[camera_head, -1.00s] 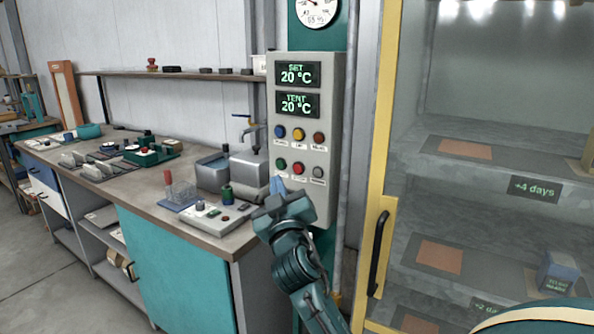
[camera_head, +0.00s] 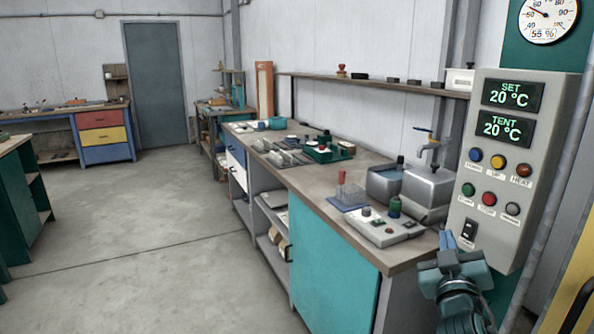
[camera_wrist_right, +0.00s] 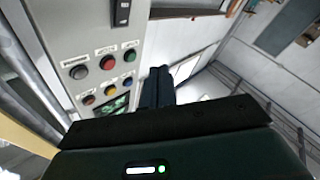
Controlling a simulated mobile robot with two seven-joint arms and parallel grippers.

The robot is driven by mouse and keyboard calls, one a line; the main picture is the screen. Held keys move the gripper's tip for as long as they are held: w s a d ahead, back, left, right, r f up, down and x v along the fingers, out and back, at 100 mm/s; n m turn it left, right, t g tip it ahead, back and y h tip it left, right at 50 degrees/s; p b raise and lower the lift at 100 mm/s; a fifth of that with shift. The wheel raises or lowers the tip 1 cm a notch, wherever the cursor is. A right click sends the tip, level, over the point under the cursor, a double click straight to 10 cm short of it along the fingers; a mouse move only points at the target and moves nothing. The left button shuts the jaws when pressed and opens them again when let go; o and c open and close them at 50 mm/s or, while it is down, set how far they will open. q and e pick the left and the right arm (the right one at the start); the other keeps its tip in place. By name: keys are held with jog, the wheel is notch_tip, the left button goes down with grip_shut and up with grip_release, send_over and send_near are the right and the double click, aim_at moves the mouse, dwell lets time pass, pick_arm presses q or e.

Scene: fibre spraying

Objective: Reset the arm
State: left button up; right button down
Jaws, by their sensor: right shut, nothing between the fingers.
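My right gripper (camera_head: 447,240) is at the lower right in the head view, just left of the lower part of the grey control panel (camera_head: 542,170). Its fingers are shut and empty, pointing up. In the right wrist view the shut dark fingers (camera_wrist_right: 157,85) stand at the middle, with the panel's buttons (camera_wrist_right: 105,62) to their left. The panel displays read SET 20 °C and TENT 20 °C. I cannot tell from these views whether the fingertips touch the panel; they look apart from it. My left gripper is not in view.
A workbench (camera_head: 300,190) with a teal cabinet front runs left of the panel. It carries a metal sink (camera_head: 428,190), a small grey device (camera_head: 375,228) and a test tube rack. A yellow-edged door (camera_head: 578,285) is at the far right. The floor (camera_head: 140,230) at left is open.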

jog(key=s+a+f+n+g+y, duration=0.1)
jog(key=s+a+f+g+y, duration=0.2)
jog(key=f, duration=0.6)
jog(key=s+a+f+n+y, duration=0.1)
jog(key=s+a+f+y, duration=0.3)
jog(key=f, duration=0.5)
jog(key=s+a+f+g+y, duration=0.1)
jog(key=s+a+f+g, duration=0.1)
jog(key=s+a+f, duration=0.3)
jog(key=s+a+f+g+y, duration=0.2)
jog(key=s+a+f, duration=0.3)
jog(key=s, duration=0.8)
notch_tip(320, 180, down, 3)
jog(key=shift+s+a+f+m+g, duration=0.1)
jog(key=shift+s+a+m+g, duration=0.1)
jog(key=shift+m+g, duration=0.35)
jog(key=shift+d, duration=0.1)
